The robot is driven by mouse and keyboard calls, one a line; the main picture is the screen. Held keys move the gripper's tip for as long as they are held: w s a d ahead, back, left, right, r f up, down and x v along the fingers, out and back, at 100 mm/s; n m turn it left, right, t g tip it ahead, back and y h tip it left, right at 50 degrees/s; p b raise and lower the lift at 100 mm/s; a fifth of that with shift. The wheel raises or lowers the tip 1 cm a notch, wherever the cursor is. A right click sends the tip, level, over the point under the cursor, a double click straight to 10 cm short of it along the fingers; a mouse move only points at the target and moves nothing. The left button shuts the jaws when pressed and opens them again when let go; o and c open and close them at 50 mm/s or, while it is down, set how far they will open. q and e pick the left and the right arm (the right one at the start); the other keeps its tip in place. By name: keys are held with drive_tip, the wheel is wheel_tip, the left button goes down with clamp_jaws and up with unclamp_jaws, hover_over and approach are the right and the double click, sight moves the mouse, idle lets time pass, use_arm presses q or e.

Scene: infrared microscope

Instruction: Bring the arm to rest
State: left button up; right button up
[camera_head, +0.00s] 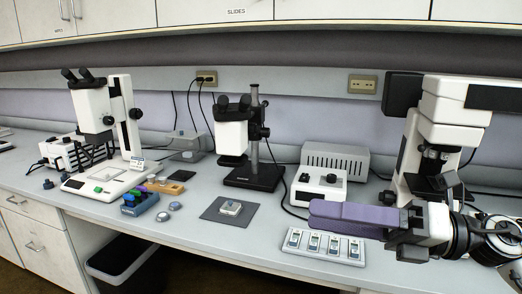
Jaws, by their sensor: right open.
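My right gripper (316,215) comes in from the lower right with its long purple fingers pointing left. It is open, and I see nothing held between the fingers. The fingers hang above the back edge of a white tray (289,239) that holds several small grey pieces, and they hide part of the bench behind it. The large white microscope (440,98) stands behind my right arm, which covers its lower right part. My left gripper is not in view.
A small pale block (231,208) lies on a dark mat (222,219) mid-bench. A stereo microscope (235,135) on a black stand is behind it. Another microscope (92,108), a blue block (139,204) and small parts are left. A grey box (335,159) stands behind my gripper.

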drive_tip(key=w+d+f+m+t+h+p, duration=0.1)
drive_tip(key=w+d+f+m+t+h, duration=0.15)
drive_tip(key=f+m+t, duration=0.7)
drive_tip(key=w+d+f+m+t+h+p, duration=0.1)
drive_tip(key=w+f+m+t+h, duration=0.2)
drive_tip(key=m, duration=1.1)
drive_tip(key=s+d+f+m+g+h, duration=0.1)
drive_tip(key=s+f+m+h, duration=0.2)
drive_tip(key=f, duration=0.4)
drive_tip(key=s+d+f+m+h, duration=0.1)
drive_tip(key=s+f+m+h, duration=0.1)
drive_tip(key=f+m+h, duration=0.3)
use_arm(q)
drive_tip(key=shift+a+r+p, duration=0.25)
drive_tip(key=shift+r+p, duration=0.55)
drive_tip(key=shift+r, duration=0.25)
use_arm(e)
drive_tip(key=s+f+m+g+h, duration=0.1)
drive_tip(key=s+f+m+g, duration=0.6)
drive_tip(key=s+f, duration=1.1)
drive_tip(key=shift+a+f+g+h, duration=0.15)
drive_tip(key=shift+f+g+h, duration=0.2)
drive_tip(key=shift+f, duration=0.55)
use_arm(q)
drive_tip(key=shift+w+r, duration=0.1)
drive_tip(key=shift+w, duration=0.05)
use_arm(e)
drive_tip(key=shift+w+m, duration=0.15)
drive_tip(key=shift+m, duration=0.1)
